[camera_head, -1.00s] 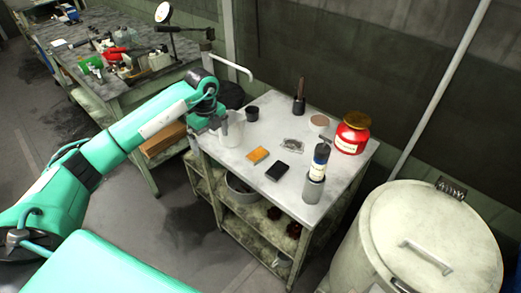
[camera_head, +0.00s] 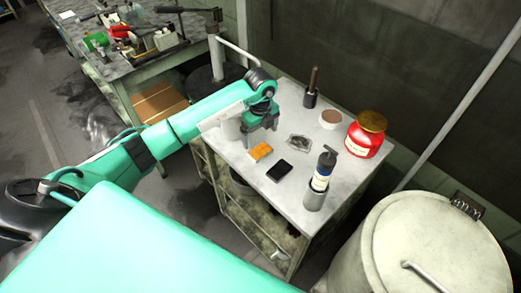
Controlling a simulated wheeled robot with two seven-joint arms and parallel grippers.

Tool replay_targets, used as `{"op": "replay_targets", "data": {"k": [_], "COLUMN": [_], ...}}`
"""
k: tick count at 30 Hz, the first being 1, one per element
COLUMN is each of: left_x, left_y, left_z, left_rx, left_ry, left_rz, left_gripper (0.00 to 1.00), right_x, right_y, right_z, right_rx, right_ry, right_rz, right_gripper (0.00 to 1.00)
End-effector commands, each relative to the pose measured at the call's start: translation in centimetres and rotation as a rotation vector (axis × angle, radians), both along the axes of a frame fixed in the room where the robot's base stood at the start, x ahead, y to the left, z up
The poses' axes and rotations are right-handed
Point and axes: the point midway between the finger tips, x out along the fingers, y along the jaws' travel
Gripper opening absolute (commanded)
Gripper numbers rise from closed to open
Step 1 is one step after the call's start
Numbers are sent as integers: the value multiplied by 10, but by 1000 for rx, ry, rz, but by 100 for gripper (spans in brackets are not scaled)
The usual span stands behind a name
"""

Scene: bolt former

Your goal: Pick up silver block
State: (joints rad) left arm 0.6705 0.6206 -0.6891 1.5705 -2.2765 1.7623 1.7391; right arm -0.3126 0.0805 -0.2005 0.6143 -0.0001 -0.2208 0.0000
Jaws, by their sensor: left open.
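A small silvery-grey flat piece (camera_head: 299,142) lies on the light table top (camera_head: 335,165), near the middle. It is the only silver-looking piece of block size that I see, but its shape is not clear. My left gripper (camera_head: 261,134) points down over the left part of the table, a little left of the silvery piece and apart from it. It is open and empty. An orange block (camera_head: 260,151) lies just below the gripper in the picture, and a black block (camera_head: 279,171) lies to its right. My right gripper is out of view.
A red jar (camera_head: 365,138), a bowl (camera_head: 331,119) and a dark holder with an upright handle (camera_head: 311,95) stand at the back. A pump bottle (camera_head: 322,175) stands at the front right. A large drum (camera_head: 425,245) stands right.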

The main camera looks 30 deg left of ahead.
Motion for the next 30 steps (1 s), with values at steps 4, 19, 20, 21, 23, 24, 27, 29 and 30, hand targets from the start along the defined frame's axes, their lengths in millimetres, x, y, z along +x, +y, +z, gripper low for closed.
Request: {"op": "replay_targets", "data": {"k": [4,19,20,21,23,24,27,29,30], "left_x": [0,-9,-9,-9,-9,-9,-9,-9,-9], "left_y": [0,-3,-3,-3,-3,-3,-3,-3,-3], "left_z": [-12,-64,-65,-65,-65,-65,-65,-65,-65], "left_rx": [0,1,1,1,1,1,1,1,1], "left_ry": [0,0,0,-1,-1,-1,-1,-1,-1], "left_rz": [-1,-1,-1,-1,-1,-1,-1,-1,-1], "left_gripper": [98,98,98,98,98,98,84,73,65], "right_x": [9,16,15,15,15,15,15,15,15], "right_y": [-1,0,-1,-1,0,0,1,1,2], "right_z": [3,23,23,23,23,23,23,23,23], "right_rx": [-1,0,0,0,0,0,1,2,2], "right_ry": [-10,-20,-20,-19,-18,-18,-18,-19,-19], "right_rz": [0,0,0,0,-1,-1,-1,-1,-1], "right_gripper": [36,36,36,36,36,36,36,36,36]}}
